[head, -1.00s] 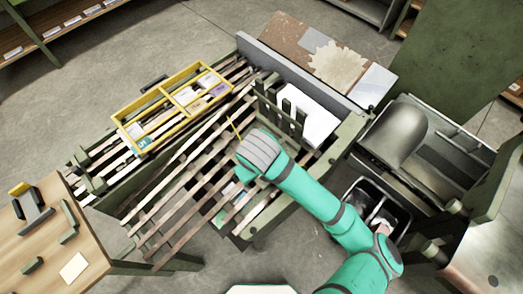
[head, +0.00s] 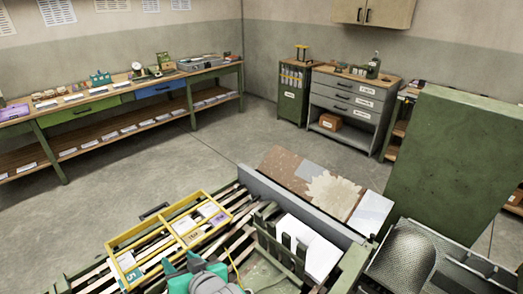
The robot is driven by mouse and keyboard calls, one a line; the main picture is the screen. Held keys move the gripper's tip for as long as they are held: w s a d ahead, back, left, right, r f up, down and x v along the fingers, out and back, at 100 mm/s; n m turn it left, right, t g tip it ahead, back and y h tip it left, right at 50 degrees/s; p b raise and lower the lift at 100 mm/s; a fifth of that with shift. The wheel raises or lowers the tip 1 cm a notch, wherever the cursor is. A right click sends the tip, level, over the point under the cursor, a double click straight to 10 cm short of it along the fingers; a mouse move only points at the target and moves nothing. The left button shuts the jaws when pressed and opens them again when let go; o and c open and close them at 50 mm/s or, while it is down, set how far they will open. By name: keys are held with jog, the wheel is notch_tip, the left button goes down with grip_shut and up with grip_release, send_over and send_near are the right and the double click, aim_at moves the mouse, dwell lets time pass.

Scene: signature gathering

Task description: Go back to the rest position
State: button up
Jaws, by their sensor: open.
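My gripper (head: 184,267) shows at the bottom edge in the head view, teal with a grey wrist part beside it. Its two teal tips stand apart, and it is open. I see nothing held between them. It appears over the slatted rack, just below the yellow divided tray (head: 147,228) in the picture. The lower part of my arm is cut off by the frame's bottom edge.
The yellow tray holds several small packets. A green slatted stand with white sheets (head: 309,246) is to the right of my gripper. A curved metal hood (head: 402,262) and a tall green panel (head: 455,160) stand further right. The concrete floor (head: 150,180) behind is clear.

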jog(key=s+d+f+m+t+h, duration=0.7)
jog(key=s+d+f+m, duration=0.4)
jog(key=s, duration=0.4)
jog(key=s+d+f+n, duration=0.1)
jog(key=s+d+n, duration=0.2)
jog(key=s+d, duration=0.2)
jog(key=s+d+n+h, duration=0.1)
jog(key=s+d+n, duration=0.2)
jog(key=s, duration=0.8)
jog(key=shift+d+f+g+h, duration=0.3)
jog(key=shift+d+f+g, duration=0.1)
jog(key=shift+d, duration=0.75)
